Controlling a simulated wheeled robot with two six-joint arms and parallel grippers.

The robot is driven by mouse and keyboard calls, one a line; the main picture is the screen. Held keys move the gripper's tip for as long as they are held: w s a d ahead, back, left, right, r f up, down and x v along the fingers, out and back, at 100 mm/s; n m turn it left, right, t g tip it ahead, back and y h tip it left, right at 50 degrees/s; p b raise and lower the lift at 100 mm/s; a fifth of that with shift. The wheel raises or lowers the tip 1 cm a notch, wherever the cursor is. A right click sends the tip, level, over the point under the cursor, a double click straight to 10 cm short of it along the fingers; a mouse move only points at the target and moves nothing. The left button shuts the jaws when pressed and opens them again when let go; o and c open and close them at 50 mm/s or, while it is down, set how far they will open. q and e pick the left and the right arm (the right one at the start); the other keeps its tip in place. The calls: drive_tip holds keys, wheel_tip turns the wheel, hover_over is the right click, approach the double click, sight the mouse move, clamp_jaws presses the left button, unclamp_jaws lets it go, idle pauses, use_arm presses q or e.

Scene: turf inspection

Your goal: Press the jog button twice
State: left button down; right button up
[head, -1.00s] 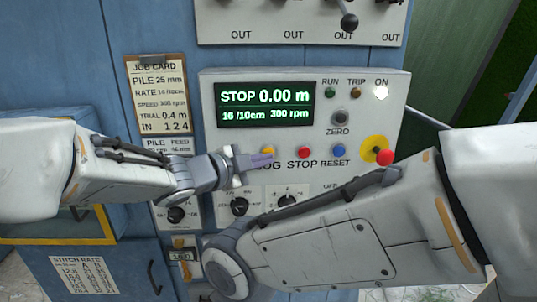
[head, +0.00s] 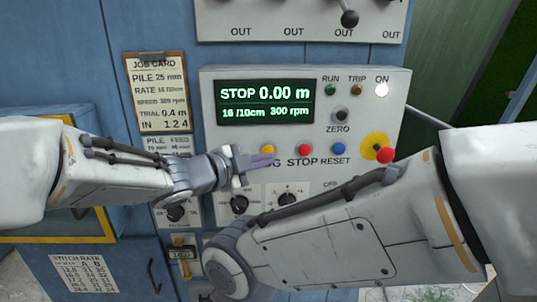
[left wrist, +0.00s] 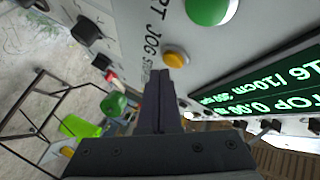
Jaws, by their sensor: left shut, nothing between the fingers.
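The jog button (head: 267,149) is a small yellow-orange button on the grey control panel (head: 395,95), with its label partly covered by my left gripper in the head view. My left gripper (head: 266,160) is shut and empty, its tips just below the button in the picture. In the left wrist view the yellow jog button (left wrist: 175,59) stands just beyond the shut fingertips (left wrist: 164,78), next to the word JOG. I cannot tell whether the tips touch it. The display (head: 265,102) reads STOP 0.00 m. My right gripper is out of view.
A red stop button (head: 305,150), a blue reset button (head: 338,151) and a red knob on a yellow disc (head: 385,155) sit to the right. A green button (left wrist: 211,9) is close by in the wrist view. My right forearm crosses below the buttons.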

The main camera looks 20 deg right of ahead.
use_arm(q)
drive_tip(key=shift+s, duration=0.35)
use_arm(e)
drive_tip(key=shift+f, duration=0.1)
use_arm(q)
drive_tip(key=s, duration=0.1)
drive_tip(key=s+a+b, duration=0.1)
drive_tip(key=s, duration=0.2)
drive_tip(key=shift+s+a+b, duration=0.25)
drive_tip(key=shift+b, duration=0.05)
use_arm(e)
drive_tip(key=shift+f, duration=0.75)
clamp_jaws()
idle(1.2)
